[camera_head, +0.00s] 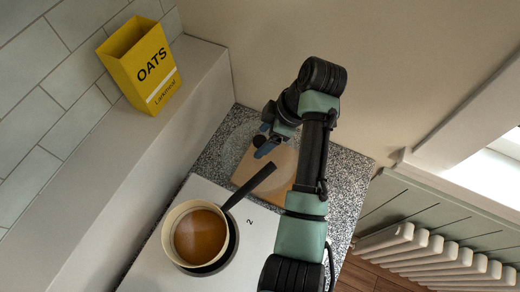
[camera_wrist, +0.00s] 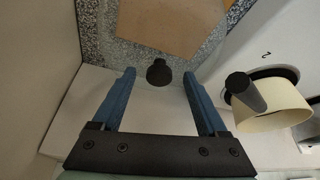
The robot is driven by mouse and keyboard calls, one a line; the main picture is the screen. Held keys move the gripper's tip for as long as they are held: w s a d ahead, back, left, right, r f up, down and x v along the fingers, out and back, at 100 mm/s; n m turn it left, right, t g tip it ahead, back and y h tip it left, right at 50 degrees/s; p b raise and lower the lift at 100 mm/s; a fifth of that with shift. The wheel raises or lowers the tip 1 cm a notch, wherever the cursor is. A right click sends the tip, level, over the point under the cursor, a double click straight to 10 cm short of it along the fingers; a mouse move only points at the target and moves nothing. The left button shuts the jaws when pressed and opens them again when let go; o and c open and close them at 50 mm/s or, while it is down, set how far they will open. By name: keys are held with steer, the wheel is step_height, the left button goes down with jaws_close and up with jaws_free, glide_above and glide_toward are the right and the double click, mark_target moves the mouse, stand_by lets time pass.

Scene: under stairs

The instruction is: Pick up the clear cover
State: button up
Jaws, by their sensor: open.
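The clear cover is a see-through lid with a black knob (camera_wrist: 159,72). Its glass is faint, and its outline is hard to make out. In the head view the clear cover (camera_head: 259,141) is at the back of the speckled counter, by the wooden board, partly hidden by my gripper (camera_head: 268,140). In the wrist view my gripper (camera_wrist: 159,75) is open, with its two blue fingers on either side of the knob and visible gaps between. I cannot tell how far the fingertips are above the lid, and nothing is held.
A pan of brown liquid (camera_head: 184,258) stands on the white surface (camera_head: 262,225), its black handle reaching toward the wooden board (camera_head: 285,166). A yellow oats box (camera_head: 140,65) stands on the ledge (camera_head: 120,165) at left. Walls close in behind; a radiator (camera_head: 430,255) is at right.

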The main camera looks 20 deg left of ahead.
steer(key=shift+x, duration=0.8)
steer(key=shift+w, duration=0.1)
jaws_close()
steer(key=shift+r, duration=0.1)
